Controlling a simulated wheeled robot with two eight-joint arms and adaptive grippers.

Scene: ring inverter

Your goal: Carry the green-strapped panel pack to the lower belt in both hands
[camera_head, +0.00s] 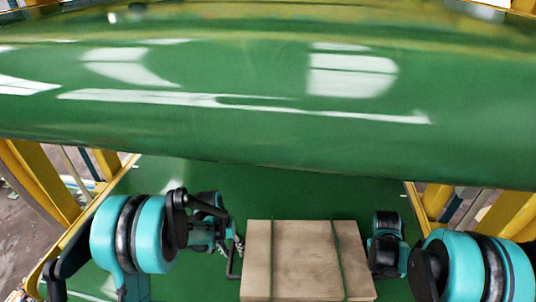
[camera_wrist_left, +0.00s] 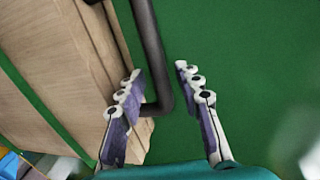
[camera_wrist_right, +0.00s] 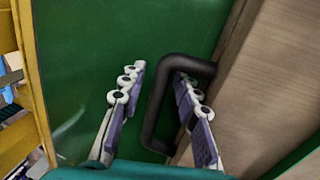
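The panel pack (camera_head: 292,262) is a light wooden block with two thin green straps, low in the middle of the head view. Dark bar handles stand out from its sides; the left wrist view shows one handle (camera_wrist_left: 152,50), the right wrist view another (camera_wrist_right: 157,105). My left gripper (camera_wrist_left: 158,82) is open, with the handle's bar between its spread fingers. My right gripper (camera_wrist_right: 160,80) is open, with its fingers on either side of the other handle's outer bar. I cannot tell whether any finger touches. In the head view both fingertip pairs are mostly hidden.
A large glossy green curved surface (camera_head: 250,120) spans the upper head view, beyond the pack. A flat green surface (camera_head: 290,190) lies below and around the pack; I cannot tell which is the lower belt. Yellow frame posts (camera_head: 40,180) stand at both sides.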

